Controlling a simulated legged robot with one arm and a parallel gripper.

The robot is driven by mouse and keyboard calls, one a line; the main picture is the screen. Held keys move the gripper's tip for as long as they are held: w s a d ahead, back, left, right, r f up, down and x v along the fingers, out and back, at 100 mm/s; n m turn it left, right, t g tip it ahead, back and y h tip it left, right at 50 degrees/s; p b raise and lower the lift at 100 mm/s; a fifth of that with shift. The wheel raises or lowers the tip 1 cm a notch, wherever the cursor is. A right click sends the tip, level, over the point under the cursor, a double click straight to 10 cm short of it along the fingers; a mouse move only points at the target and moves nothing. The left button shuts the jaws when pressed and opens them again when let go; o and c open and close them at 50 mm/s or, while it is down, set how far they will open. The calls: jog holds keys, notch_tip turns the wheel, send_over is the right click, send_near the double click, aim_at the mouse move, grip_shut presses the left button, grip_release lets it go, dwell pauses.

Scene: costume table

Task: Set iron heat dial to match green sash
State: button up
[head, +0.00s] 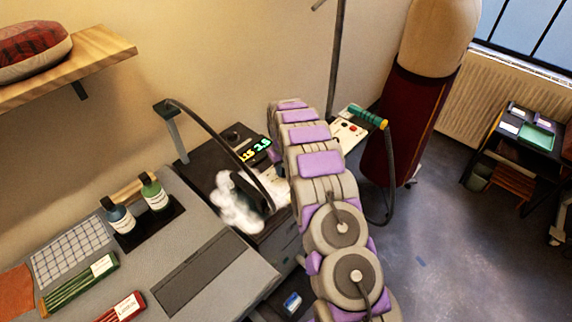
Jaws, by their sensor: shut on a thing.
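A dark iron (252,192) sits on a black station (222,162), wrapped in white steam. A black cord arches over it from a grey post. A small display (254,150) on the station glows yellow and green, its characters too small to read. I cannot make out the heat dial for certain. A folded green cloth (80,284) with a white label, perhaps the green sash, lies on the grey table at the lower left. The label is unreadable. My purple-padded arm reaches up across the middle and hides part of the station. My gripper is hidden behind the arm.
A control panel (347,133) and a teal handle (367,117) are right of my arm. A dress form (412,120) stands behind.

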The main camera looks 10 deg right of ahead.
jog(key=m, duration=0.1)
jog(key=m+p, duration=0.1)
jog(key=m, duration=0.1)
jog(key=shift+w+a+r+m+p, duration=0.2)
jog(key=shift+r+m+p, duration=0.05)
jog(key=shift+m+p, duration=0.1)
jog(key=m+p, duration=0.1)
jog(key=m, duration=0.2)
jog(key=shift+m, duration=0.25)
jog(key=m+p, duration=0.1)
jog(key=m, duration=0.2)
jog(key=shift+w+d+p, duration=0.1)
jog(key=shift+d+p, duration=0.05)
jog(key=shift+p, duration=0.25)
jog(key=shift+m+p, duration=0.4)
jog(key=shift+m, duration=0.9)
jog(key=shift+d+f, duration=0.1)
jog(key=o, duration=1)
jog(key=shift+d+f, duration=0.1)
jog(key=shift+d, duration=0.1)
jog(key=shift+o, duration=0.2)
jog(key=shift+a, duration=0.15)
